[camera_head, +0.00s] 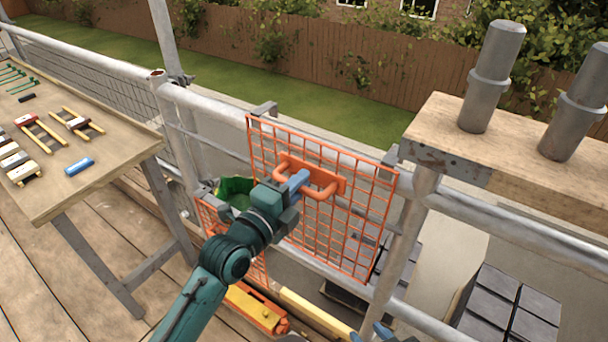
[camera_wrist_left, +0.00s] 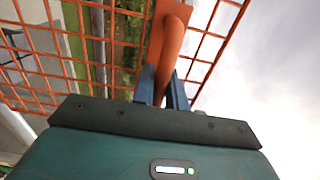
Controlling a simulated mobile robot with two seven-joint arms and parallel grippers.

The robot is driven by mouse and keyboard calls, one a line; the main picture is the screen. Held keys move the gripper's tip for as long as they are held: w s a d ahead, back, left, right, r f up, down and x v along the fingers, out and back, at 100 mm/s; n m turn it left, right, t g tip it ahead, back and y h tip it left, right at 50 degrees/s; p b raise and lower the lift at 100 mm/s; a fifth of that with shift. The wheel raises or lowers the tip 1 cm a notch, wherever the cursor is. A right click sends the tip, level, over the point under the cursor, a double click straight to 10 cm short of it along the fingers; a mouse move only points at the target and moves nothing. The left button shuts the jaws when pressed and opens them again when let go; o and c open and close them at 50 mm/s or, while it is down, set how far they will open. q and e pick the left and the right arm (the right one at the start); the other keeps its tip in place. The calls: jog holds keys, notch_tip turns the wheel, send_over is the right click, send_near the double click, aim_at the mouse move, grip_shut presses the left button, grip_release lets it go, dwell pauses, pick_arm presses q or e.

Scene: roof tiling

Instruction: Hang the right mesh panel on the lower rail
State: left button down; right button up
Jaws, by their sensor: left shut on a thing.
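The orange mesh panel (camera_head: 325,177) stands roughly upright against the scaffold guardrail, with grey hooks (camera_head: 265,110) near its top corners. My left gripper (camera_head: 298,184) is shut on its orange handle. In the left wrist view, the blue fingers (camera_wrist_left: 163,88) close around the handle (camera_wrist_left: 170,40), with mesh behind. The lower rail (camera_head: 415,318) runs below and partly behind the panel; I cannot tell whether the hooks bear on any rail. My right gripper (camera_head: 375,333) shows only as blue tips at the bottom edge, and its opening is unclear.
Another orange mesh piece (camera_head: 208,218) stands lower left, partly behind my arm, near a green container (camera_head: 235,188). The upper rail (camera_head: 215,106) passes behind the panel. A wooden table (camera_head: 110,165) with tools is at left. A plank (camera_head: 440,125) with grey posts is at right.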

pick_arm(q)
jog(key=p+v, duration=0.1)
jog(key=v, duration=0.6)
dwell(0.4)
